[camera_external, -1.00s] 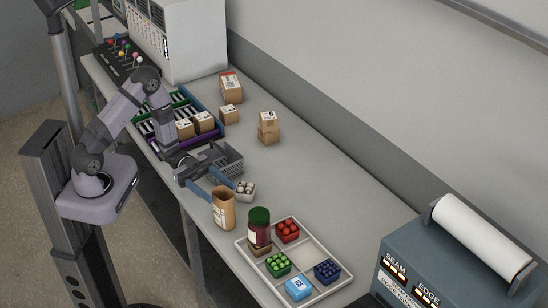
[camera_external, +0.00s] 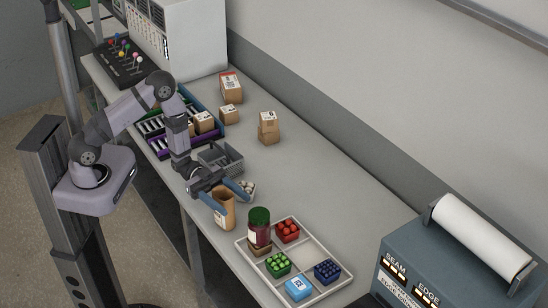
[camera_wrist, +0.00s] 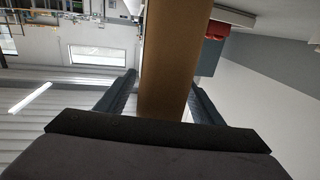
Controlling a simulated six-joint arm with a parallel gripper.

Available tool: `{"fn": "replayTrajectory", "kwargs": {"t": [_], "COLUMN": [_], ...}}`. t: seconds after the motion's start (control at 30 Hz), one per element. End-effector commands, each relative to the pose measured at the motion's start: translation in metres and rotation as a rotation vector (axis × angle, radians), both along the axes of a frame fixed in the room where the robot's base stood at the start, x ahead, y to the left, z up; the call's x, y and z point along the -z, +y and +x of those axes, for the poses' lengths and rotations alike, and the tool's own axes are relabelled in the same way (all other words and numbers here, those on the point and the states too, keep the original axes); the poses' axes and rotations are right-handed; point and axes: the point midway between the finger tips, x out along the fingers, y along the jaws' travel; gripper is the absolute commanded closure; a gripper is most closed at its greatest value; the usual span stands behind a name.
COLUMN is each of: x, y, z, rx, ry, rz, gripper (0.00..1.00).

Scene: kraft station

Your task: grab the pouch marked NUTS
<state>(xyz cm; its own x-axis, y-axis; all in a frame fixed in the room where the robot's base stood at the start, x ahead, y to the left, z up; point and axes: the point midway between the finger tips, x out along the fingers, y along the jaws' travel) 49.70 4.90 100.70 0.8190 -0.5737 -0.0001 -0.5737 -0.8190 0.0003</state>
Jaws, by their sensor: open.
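An upright brown kraft pouch (camera_external: 227,214) with an open top and a pale label stands near the front edge of the table; its lettering is too small to read. My gripper (camera_external: 232,201) is open, with one blue finger on each side of the pouch. In the wrist view the brown pouch (camera_wrist: 172,60) stands between the two dark fingers of my gripper (camera_wrist: 162,88). A gap shows beside the left finger; contact at the right finger is unclear.
A white bowl of pale items (camera_external: 247,190) stands just behind the pouch. A grey wire basket (camera_external: 222,158) is farther back. A jar with a green lid (camera_external: 259,226) stands at a divided tray (camera_external: 318,243) to the right. The table's middle is clear.

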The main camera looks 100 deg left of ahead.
Motion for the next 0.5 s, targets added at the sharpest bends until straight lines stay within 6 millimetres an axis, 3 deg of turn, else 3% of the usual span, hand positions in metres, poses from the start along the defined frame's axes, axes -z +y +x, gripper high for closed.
{"fn": "replayTrajectory", "kwargs": {"t": [0.27,0.4,0.5], "x": [0.0005,0.0004,0.0002], "y": [-0.0011,-0.0010,-0.0010], "z": [0.0016,0.0016,0.0015], "rx": [0.000,0.000,0.000], "ry": [0.000,0.000,-0.001], "rz": [0.000,0.000,0.001], "gripper": [0.41,0.75,0.94]}}
